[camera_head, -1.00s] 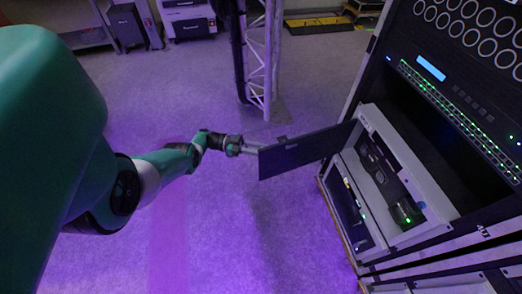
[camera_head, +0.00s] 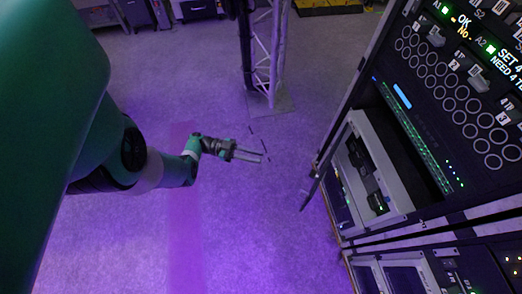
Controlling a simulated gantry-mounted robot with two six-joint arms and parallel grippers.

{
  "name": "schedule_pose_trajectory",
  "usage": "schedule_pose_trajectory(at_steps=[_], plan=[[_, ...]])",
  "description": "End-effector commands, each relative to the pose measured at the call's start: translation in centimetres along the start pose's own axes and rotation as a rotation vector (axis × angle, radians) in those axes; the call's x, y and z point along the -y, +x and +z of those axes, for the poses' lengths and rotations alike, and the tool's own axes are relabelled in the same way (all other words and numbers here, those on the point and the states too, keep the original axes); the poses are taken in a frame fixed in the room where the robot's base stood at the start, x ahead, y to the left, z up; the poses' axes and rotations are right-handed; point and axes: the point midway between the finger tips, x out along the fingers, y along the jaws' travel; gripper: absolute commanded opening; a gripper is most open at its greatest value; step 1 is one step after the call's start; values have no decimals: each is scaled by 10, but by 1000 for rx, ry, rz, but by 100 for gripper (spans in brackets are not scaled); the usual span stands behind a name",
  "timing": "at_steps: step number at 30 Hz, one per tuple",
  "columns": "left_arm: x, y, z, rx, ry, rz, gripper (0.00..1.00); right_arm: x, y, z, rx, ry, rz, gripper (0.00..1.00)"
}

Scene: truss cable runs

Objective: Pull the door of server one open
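The server unit (camera_head: 398,192) with the open door sits in the rack at the right, its grey frame around a dark interior with a small green light. Its dark door (camera_head: 311,190) stands swung out from the unit's left side and shows nearly edge-on as a thin slab. My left gripper (camera_head: 263,155) is left of the door, over the floor, with clear space between them. Its two fingers point right with a gap between them and nothing in it. My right gripper is not in view.
The tall rack (camera_head: 440,115) fills the right side, with round ports and lit labels above. Another unit (camera_head: 405,275) lies below. A white truss post (camera_head: 265,55) stands behind my gripper. The purple-lit floor (camera_head: 250,230) in front is clear.

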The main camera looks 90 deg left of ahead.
Motion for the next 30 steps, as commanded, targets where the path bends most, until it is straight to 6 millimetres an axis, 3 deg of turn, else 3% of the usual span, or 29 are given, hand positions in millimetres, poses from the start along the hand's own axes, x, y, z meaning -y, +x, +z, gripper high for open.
schedule_pose_trajectory(at_steps=[4,13,18,24,28,30], plan=[[-17,-2,-8,1,0,-1,26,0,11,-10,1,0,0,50],[-21,-3,-6,2,0,0,26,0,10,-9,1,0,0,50],[-21,-3,-6,2,-1,0,0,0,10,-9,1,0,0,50],[-21,-3,-6,4,10,-3,0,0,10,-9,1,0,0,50],[0,-4,9,70,47,-94,0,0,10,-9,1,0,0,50],[24,-10,25,152,81,-195,0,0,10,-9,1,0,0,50]])
